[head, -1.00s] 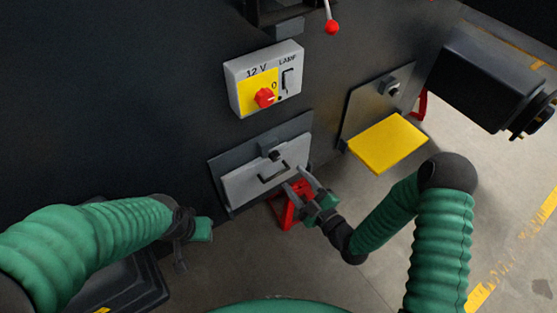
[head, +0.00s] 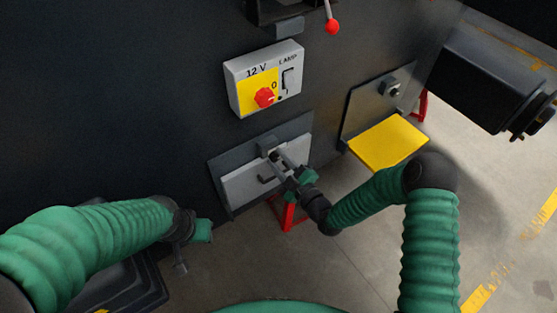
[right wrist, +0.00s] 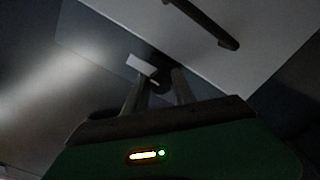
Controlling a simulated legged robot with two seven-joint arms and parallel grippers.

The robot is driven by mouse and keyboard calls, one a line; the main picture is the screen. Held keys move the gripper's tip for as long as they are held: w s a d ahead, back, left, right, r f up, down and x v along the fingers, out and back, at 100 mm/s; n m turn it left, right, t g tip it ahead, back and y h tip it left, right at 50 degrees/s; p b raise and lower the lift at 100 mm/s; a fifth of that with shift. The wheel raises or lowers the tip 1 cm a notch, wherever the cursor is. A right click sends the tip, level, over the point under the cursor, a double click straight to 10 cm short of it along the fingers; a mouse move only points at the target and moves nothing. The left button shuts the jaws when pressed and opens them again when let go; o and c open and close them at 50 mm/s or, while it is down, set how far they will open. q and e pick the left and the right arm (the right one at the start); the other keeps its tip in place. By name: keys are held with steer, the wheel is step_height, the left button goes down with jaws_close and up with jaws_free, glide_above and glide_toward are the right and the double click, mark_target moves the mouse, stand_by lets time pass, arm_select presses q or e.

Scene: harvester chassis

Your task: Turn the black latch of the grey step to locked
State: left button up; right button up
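The grey step (head: 238,187) is folded up flat against its plate on the dark chassis wall, with a dark bar handle (head: 264,180) on its face. Its black latch is at the top edge, mostly hidden by my right gripper in the head view. In the right wrist view the black latch (right wrist: 160,82) shows between the fingertips, beside a small pale piece. My right gripper (head: 276,157) is open with its fingers around or just short of the latch; contact cannot be told. My left gripper (head: 187,249) hangs low at the left, away from the step; its opening is unclear.
A grey and yellow switch box (head: 265,78) with a red knob is above the step. A yellow step (head: 388,142) is folded down at the right, with its own black latch (head: 392,91). A red stand (head: 288,215) is below the grey step. Open floor lies in front.

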jaws_close()
steer(key=shift+f+m, duration=0.1)
steer(key=shift+m, duration=0.3)
steer(key=m, duration=0.2)
steer(key=shift+m, duration=0.3)
steer(key=m, duration=0.4)
steer(key=shift+s+m, duration=0.1)
steer(key=shift+m, duration=0.2)
steer(key=m, duration=0.5)
steer(key=shift+m, duration=2.5)
